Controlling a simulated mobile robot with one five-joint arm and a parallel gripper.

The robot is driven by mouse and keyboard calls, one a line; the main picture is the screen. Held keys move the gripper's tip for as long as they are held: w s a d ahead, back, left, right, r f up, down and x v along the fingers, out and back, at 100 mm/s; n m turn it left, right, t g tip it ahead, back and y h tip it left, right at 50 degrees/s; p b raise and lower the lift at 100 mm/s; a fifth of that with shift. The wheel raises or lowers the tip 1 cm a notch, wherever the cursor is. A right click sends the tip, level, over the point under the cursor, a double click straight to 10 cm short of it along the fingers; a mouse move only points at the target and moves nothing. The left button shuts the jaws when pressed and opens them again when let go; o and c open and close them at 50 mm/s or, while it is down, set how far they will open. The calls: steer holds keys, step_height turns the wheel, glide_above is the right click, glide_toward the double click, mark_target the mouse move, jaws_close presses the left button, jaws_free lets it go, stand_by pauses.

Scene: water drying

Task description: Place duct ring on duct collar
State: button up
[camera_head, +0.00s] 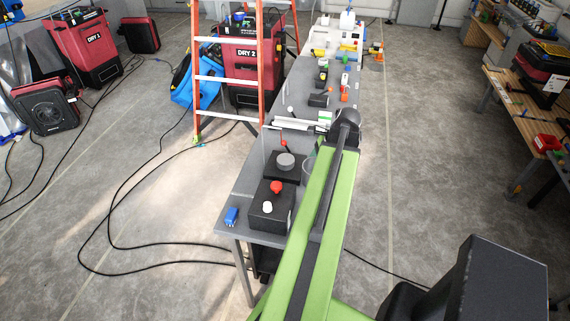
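My green arm reaches forward over the long grey table (238,205) and ends at a dark rounded joint. I cannot make out my gripper's fingers; they seem hidden beyond that joint. I cannot surely identify the duct ring or the duct collar. A round grey disc (286,160) sits on a dark box (283,176) left of my arm. A pale curved edge (309,165) shows just right of that box, partly covered by my arm; I cannot tell what it belongs to.
A black box with a red knob (276,187) and a small blue block (232,215) are at the table's near end. Several small items line its far part. An orange ladder (228,82) stands left. Cables (112,213) cross the floor. A wooden bench (515,98) is right.

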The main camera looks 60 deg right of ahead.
steer(key=w+d+r+m+h+p, duration=0.1)
steer(key=w+d+r+m+p, duration=0.3)
steer(key=d, duration=0.5)
steer(key=b, duration=0.8)
glide_toward(283, 158)
steer(key=shift+t, duration=0.4)
steer(key=x, duration=0.5)
steer(key=shift+w+a+f, duration=0.1)
steer(key=shift+w+a, duration=0.2)
steer(key=shift+a, duration=0.15)
steer(key=shift+w, duration=0.2)
step_height(283, 158, down, 4)
steer(key=b, duration=0.4)
steer(key=shift+f, duration=0.2)
steer(key=shift+r, duration=0.25)
steer(key=shift+f, duration=0.2)
steer(key=o, duration=1.4)
steer(key=shift+r, duration=0.15)
